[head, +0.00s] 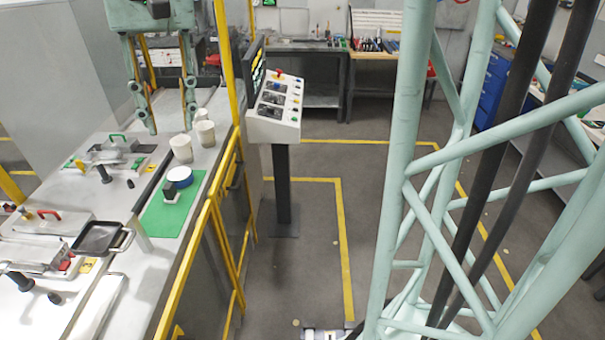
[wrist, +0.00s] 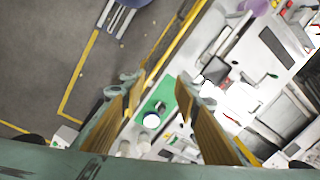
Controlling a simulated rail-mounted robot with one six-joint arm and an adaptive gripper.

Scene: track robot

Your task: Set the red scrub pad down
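I cannot make out a red scrub pad in either view. My gripper (head: 170,130) is high over the bench at the upper left of the head view, pointing down. Its two fingers stand apart with nothing visible between them. In the wrist view the fingers of the gripper (wrist: 160,80) are also spread, with the bench far below. A green mat (head: 157,222) lies on the bench, also seen between the fingers in the wrist view (wrist: 163,91). On it are a round white and blue container (head: 179,178) and a small dark object (head: 169,194).
White cups (head: 181,149) stand behind the mat. A black square pan (head: 98,238) and clamped fixtures (head: 112,155) stand to the left. A yellow rail (head: 211,215) runs along the bench edge, with a control console (head: 274,110) beyond it.

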